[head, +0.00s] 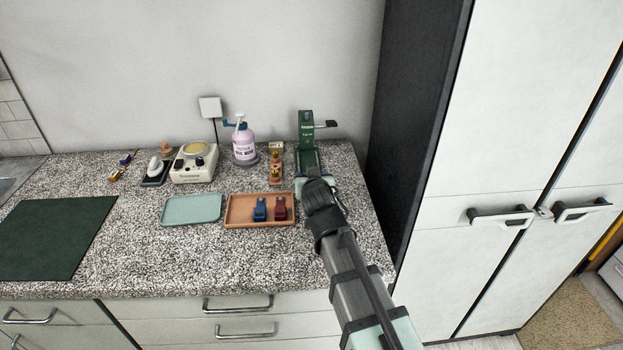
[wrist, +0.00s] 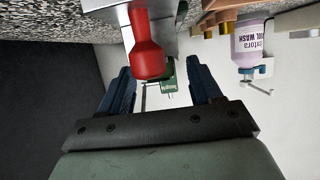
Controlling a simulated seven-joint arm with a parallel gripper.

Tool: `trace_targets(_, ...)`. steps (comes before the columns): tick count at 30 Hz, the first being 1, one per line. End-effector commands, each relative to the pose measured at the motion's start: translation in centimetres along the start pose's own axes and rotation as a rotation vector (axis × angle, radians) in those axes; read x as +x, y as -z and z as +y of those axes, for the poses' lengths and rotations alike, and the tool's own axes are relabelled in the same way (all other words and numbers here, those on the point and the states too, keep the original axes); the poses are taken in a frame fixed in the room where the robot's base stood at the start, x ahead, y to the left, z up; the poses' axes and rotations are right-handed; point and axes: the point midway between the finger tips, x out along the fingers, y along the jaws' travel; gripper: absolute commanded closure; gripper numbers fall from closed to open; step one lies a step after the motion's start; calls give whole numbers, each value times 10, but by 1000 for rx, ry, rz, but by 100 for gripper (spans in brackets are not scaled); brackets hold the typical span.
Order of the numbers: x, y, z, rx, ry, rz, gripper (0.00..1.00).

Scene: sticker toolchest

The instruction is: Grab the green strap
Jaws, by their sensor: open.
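I cannot make out a separate green strap in either view. The green thing I see is an upright dark green stand (head: 306,128) with pale lettering and a side lever, at the back right of the counter. A green part with white lettering (wrist: 168,88) shows beyond my fingers in the wrist view. My gripper (wrist: 160,74) is open, with its two dark blue fingers apart. A red knob-like piece (wrist: 148,45) on a grey body shows ahead, in line with the gap; I cannot tell if it lies between the fingers. In the head view my arm hides what is just ahead.
A brown tray (head: 233,221) with a blue and a red item lies left of my arm, beside a pale green tray (head: 190,209). A lilac pump bottle (head: 244,147) and small amber-topped bottles stand behind. A tall dark cabinet side (head: 418,90) bounds the right.

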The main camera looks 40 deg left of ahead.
Motion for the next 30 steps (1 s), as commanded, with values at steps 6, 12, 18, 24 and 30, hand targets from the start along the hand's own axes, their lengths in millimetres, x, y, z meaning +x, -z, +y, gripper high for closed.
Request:
trace_targets(6,0,0,0,0,0,0,52)
trace_targets(12,0,0,0,0,0,0,72)
trace_targets(18,0,0,0,0,0,0,91)
trace_targets(24,0,0,0,0,0,0,92)
trace_targets(30,-3,6,0,0,0,1,92)
